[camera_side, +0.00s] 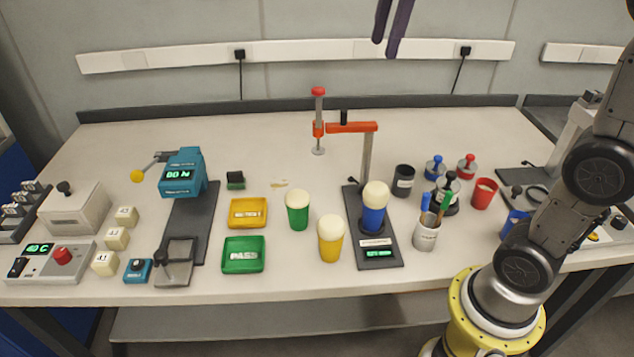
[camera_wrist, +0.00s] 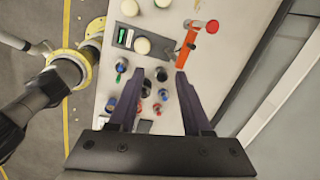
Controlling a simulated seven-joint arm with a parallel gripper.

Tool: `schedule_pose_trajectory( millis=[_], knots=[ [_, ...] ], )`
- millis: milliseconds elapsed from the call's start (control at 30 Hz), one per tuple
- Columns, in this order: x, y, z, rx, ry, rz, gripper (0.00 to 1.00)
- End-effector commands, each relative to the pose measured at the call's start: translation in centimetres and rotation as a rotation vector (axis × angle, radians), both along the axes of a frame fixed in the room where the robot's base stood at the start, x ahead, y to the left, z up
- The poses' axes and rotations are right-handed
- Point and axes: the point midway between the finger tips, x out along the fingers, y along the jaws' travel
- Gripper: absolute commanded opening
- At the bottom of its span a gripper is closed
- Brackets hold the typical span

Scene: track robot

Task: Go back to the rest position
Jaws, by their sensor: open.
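My gripper (camera_side: 386,46) hangs at the top edge of the side view, high above the back of the workbench (camera_side: 110,160) and in front of the wall. Only its two dark purple fingers show there. In the wrist view my gripper (camera_wrist: 159,73) is open, with a clear gap between its fingers and nothing held. The bench top lies well below the fingertips. My arm rises from its yellow base at the right front; its upper part is outside the side view.
A red-orange clamp stand (camera_side: 352,127) rises from the bench below the gripper. Foam-topped blue (camera_side: 374,215), green (camera_side: 298,214) and yellow (camera_side: 331,245) cups stand nearby. A pen cup (camera_side: 426,236) and red cup (camera_side: 484,194) stand near my arm. The air around the fingers looks clear.

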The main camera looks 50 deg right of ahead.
Motion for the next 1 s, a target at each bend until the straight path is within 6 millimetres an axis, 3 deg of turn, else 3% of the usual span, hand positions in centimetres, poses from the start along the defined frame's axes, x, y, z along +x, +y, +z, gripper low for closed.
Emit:
schedule_pose_trajectory(
  millis=[33,200,500,667,800,1000],
  knots=[
    [-2.0,0.6,-0.2,-0.016,-0.023,0.084,0.49],
    [-7.4,2.1,-2.7,-0.1,-0.095,0.436,0.49],
    [-14.0,3.4,-10.5,-0.325,-0.183,1.134,0.49],
    [-15.9,3.6,-14.8,-0.459,-0.191,1.489,0.49],
    [-16.2,3.5,-17.5,-0.552,-0.171,1.753,0.49],
    [-15.3,3.5,-17.6,-0.668,-0.171,1.961,0.49]
  ],
)
